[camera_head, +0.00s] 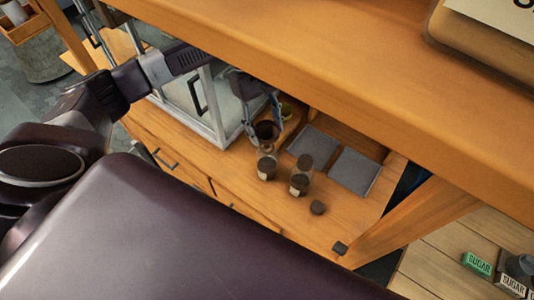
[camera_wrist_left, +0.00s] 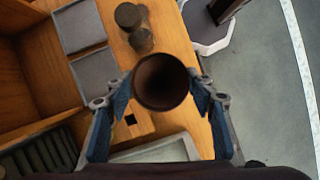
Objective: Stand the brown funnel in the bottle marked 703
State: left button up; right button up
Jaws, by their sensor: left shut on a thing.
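The brown funnel (camera_head: 267,131) is between the fingers of my left gripper (camera_head: 263,122), which is shut on it. In the left wrist view the gripper's blue fingers (camera_wrist_left: 161,92) flank the funnel's round dark mouth (camera_wrist_left: 160,82), which faces the camera. A bottle (camera_head: 266,169) with dark contents stands upright directly below the funnel in the head view. I cannot tell whether the funnel's spout is in its neck. A second bottle (camera_head: 300,181) with a dark top stands to the right. No bottle number is readable. My right gripper is not in view.
Two grey square mats (camera_head: 353,172) lie behind the bottles. A white-framed glass box (camera_head: 219,128) stands close left of the gripper. A wooden shelf (camera_head: 300,70) overhangs the worktop. The worktop's front has free room.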

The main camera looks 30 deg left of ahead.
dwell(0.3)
pick_arm(q)
jog(key=o, duration=1.1)
